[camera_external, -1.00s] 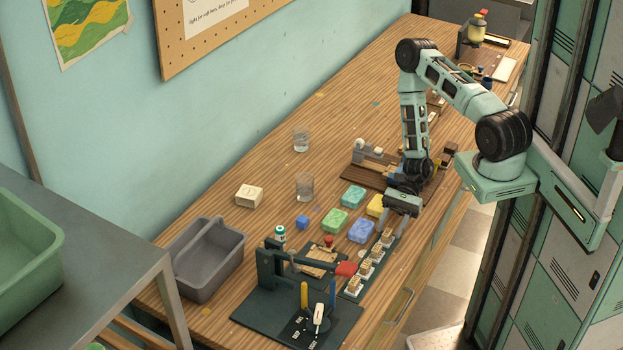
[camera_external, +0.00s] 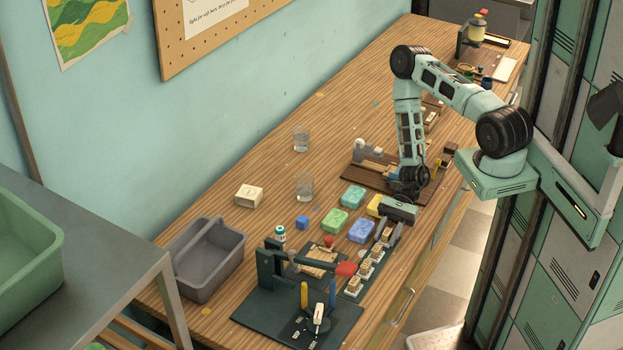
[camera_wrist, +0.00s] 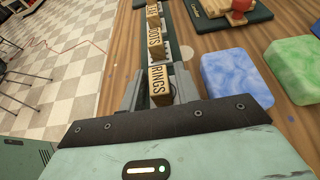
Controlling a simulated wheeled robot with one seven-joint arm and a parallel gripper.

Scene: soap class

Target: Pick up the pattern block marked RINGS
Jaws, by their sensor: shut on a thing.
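The pattern block marked RINGS (camera_wrist: 160,86) is a small wooden block with dark lettering, nearest my wrist camera. My gripper (camera_wrist: 158,92) is shut on it, one finger on each side. In the external view my gripper (camera_external: 387,238) is low at the far end of the dark block rack (camera_external: 352,292). The block marked DOTS (camera_wrist: 155,42) and another lettered block (camera_wrist: 153,12) stand in line beyond it. The underside of the RINGS block is hidden, so I cannot tell whether it still touches the rack.
A blue soap (camera_wrist: 236,78) and a green soap (camera_wrist: 299,68) lie right of the rack in the wrist view. A dark stamping press (camera_external: 270,270) stands near the rack's near end. A grey caddy (camera_external: 208,262) is further left. The table edge runs close to the rack.

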